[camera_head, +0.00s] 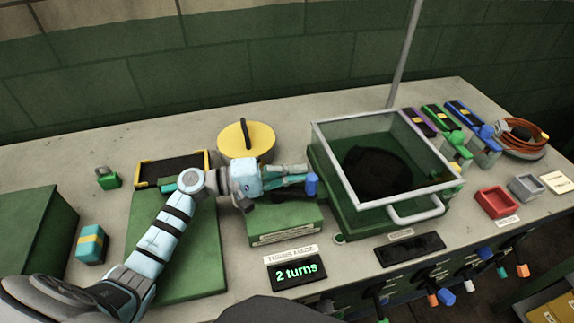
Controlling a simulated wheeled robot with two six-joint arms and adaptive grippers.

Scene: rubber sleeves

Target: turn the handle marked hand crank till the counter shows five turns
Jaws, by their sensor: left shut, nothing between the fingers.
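The counter (296,272) is a black display in front of the crank box, and it reads "2 turns" in green. A small sign above it says turns made. The green crank box (286,222) has a front label too small to read. A blue knob (312,184) stands above the box's right end and seems to be the crank handle. My left gripper (303,180) is shut, its teal fingertips right by the knob; I cannot tell if they touch. The gripper and wrist hide most of the crank. My right gripper is out of view.
A glass-walled bin (325,160) on a green base with a front handle stands close on the right. A yellow round lid (233,139) is behind my gripper. Red (497,202) and grey trays lie far right. A teal box (91,245) and green padlock (107,178) are left.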

